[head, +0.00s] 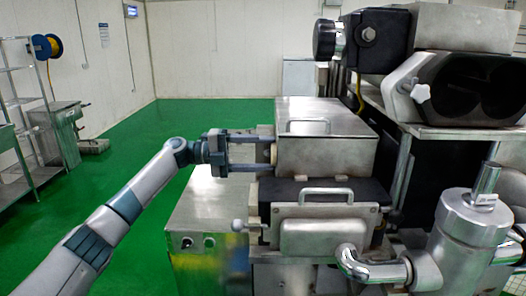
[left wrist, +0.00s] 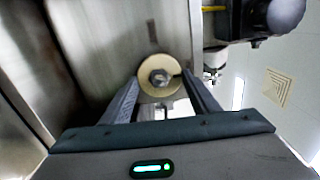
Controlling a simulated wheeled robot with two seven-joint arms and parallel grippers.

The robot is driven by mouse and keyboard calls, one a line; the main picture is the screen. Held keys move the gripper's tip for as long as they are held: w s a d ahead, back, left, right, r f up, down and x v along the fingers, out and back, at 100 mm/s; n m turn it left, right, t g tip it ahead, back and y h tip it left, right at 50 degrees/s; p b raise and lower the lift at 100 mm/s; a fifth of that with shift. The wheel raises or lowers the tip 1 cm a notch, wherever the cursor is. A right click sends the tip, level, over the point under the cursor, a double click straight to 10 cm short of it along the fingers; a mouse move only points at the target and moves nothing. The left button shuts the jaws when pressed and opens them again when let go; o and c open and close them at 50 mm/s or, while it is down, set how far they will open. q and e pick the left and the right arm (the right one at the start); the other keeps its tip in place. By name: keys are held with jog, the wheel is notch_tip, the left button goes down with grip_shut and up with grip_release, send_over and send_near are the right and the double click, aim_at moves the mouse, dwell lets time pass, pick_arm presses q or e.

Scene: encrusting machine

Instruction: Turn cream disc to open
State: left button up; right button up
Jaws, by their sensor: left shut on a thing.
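The cream disc (left wrist: 152,86) is a round cream knob with a metal centre, mounted on the side of a metal box (head: 325,155). In the left wrist view it sits between my two finger tips. In the head view only a small cream part of it (head: 273,153) shows at the box's left side. My left gripper (head: 266,152) reaches in level from the left, its fingers above and below the disc, shut on it. My right gripper is not in view.
A lower metal housing with a handle (head: 325,195) and a small lever knob (head: 238,225) lies below. A thick metal pipe (head: 370,268) and a cylinder (head: 470,230) stand at the right. Green floor (head: 140,130) is free at the left, beside a metal rack (head: 20,110).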

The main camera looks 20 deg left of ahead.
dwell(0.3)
pick_arm(q)
jog(key=o, duration=1)
jog(key=shift+w, duration=0.1)
jog(key=b+v, duration=0.7)
jog(key=v, duration=1)
jog(key=shift+a+r, duration=0.1)
jog(key=shift+a, duration=0.15)
jog(key=shift+a, duration=0.1)
